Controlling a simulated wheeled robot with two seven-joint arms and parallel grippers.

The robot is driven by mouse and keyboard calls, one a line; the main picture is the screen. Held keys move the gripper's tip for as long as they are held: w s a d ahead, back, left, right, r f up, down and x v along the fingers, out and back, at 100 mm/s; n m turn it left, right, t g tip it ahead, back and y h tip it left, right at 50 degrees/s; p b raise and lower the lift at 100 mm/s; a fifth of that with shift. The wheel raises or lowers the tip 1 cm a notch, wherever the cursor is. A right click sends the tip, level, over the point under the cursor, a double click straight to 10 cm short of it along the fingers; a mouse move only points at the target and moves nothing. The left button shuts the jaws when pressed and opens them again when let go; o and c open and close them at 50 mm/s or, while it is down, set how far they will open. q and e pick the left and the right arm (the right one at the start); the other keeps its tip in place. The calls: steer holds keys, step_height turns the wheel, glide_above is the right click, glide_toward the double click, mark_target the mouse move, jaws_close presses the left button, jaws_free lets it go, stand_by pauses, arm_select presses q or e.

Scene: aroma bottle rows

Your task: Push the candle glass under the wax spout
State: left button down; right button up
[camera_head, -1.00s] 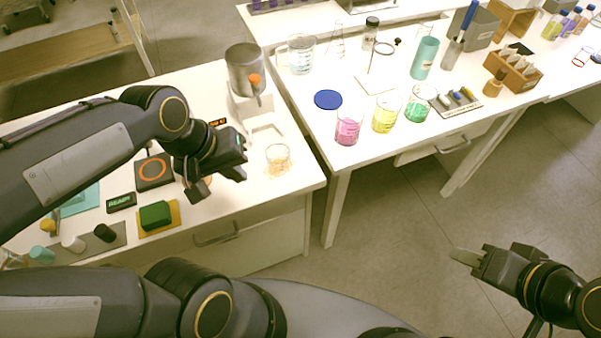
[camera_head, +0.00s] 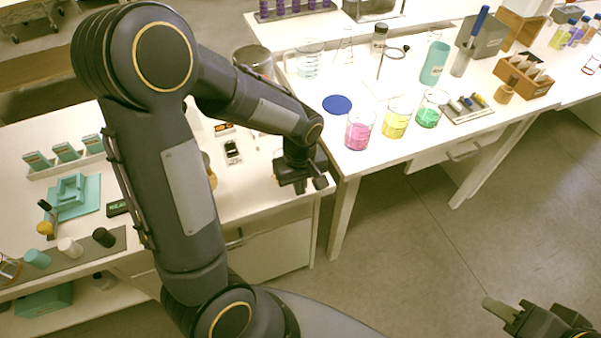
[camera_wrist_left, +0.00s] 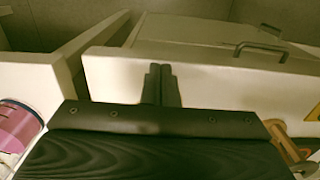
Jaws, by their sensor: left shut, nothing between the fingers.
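I cannot make out the candle glass in the head view; my left arm covers that part of the left table. The grey wax pot (camera_head: 252,57) shows only its upper part behind my left forearm, and its spout is hidden. My left gripper (camera_head: 304,186) is shut and empty, pointing down at the right edge of the left table. The left wrist view shows its two fingers (camera_wrist_left: 161,84) together. My right gripper (camera_head: 490,305) hangs over the floor at the bottom right, partly cut off, and its jaw opening is unclear.
On the right table stand a pink beaker (camera_head: 359,130), a yellow beaker (camera_head: 397,118) and a green beaker (camera_head: 431,108), near a blue disc (camera_head: 337,104). A gap separates the tables. Teal blocks (camera_head: 67,152) and small cylinders stand at left.

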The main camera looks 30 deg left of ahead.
mark_target(283, 153)
arm_select(q)
steer(key=shift+a+f, duration=0.1)
steer(key=shift+f, duration=0.8)
steer(key=shift+w+a+r+p, duration=0.2)
steer(key=shift+w+a+p, duration=0.15)
steer(key=shift+w+a, duration=0.95)
steer(key=shift+a, duration=0.1)
arm_select(e)
steer(key=shift+r, duration=0.25)
